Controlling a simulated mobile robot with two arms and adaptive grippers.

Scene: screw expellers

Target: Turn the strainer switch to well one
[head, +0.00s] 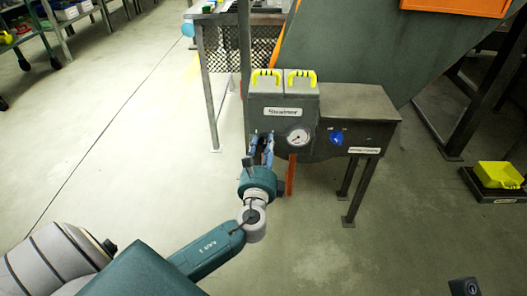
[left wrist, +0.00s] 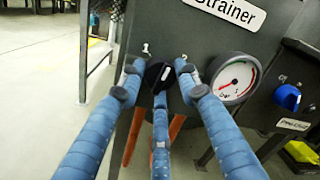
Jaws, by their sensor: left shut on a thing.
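The strainer switch (left wrist: 159,75) is a round black knob with a white pointer line, on the front of the dark grey strainer unit (head: 270,101). In the left wrist view the pointer tilts up and to the right. Small white marks sit on the panel above the knob, one at upper left (left wrist: 146,49) and one at upper right (left wrist: 184,57). My left gripper (head: 262,143) has its blue fingers around the knob, shut on it; it also shows in the left wrist view (left wrist: 157,80).
A round pressure gauge (head: 297,137) is just right of the knob. A blue knob (head: 336,137) is farther right. Yellow handles (head: 300,77) top the unit. An orange part (head: 291,175) hangs below. A yellow bin (head: 499,175) is at right. The floor at left is clear.

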